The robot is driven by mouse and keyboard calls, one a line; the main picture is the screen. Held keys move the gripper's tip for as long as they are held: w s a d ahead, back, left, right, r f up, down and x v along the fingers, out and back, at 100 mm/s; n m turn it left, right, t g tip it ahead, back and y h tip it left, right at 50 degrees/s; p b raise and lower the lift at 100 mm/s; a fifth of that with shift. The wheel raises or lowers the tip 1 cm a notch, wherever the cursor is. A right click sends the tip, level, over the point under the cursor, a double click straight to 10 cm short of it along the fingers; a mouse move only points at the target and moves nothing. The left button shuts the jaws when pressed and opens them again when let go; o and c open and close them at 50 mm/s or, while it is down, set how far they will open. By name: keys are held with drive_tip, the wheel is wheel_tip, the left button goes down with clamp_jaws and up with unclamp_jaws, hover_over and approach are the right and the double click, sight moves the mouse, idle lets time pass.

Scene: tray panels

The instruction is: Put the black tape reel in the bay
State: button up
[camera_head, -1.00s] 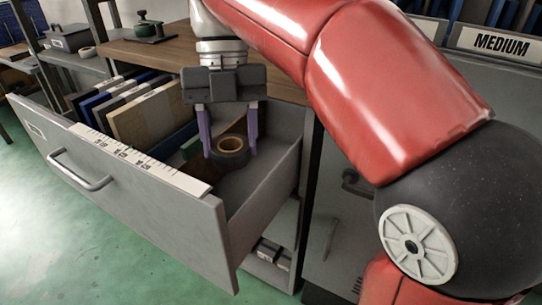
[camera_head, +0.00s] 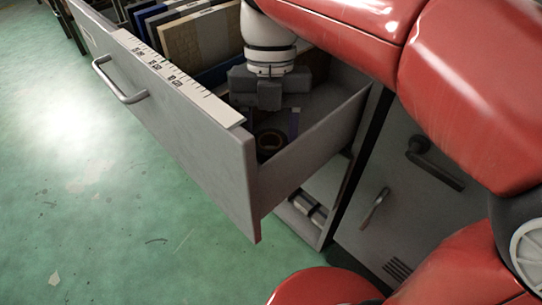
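The black tape reel (camera_head: 270,143), a dark ring with a tan core, is between the two purple fingers of my gripper (camera_head: 271,128). It is low inside the front right bay of the open grey drawer (camera_head: 185,125). My gripper points down into this bay and appears shut on the reel, with a finger at each side. The reel's edges are dark. I cannot tell whether it touches the bay floor.
Upright folders and boards (camera_head: 195,40) fill the drawer to the left of my gripper. A ruler-like strip (camera_head: 165,68) lies along the drawer front. The drawer's right wall (camera_head: 310,137) is close to the reel. A cabinet door with a handle (camera_head: 375,208) is at the right.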

sight(271, 155)
drive_tip(key=shift+f+b, duration=0.35)
drive_tip(key=shift+f, duration=2.2)
drive_tip(key=shift+f, duration=0.2)
drive_tip(key=o, duration=0.9)
drive_tip(key=shift+o, duration=0.2)
drive_tip(key=shift+r, duration=0.1)
drive_tip(key=p+v, duration=0.2)
drive_tip(key=v, duration=1)
drive_tip(key=shift+r, duration=0.15)
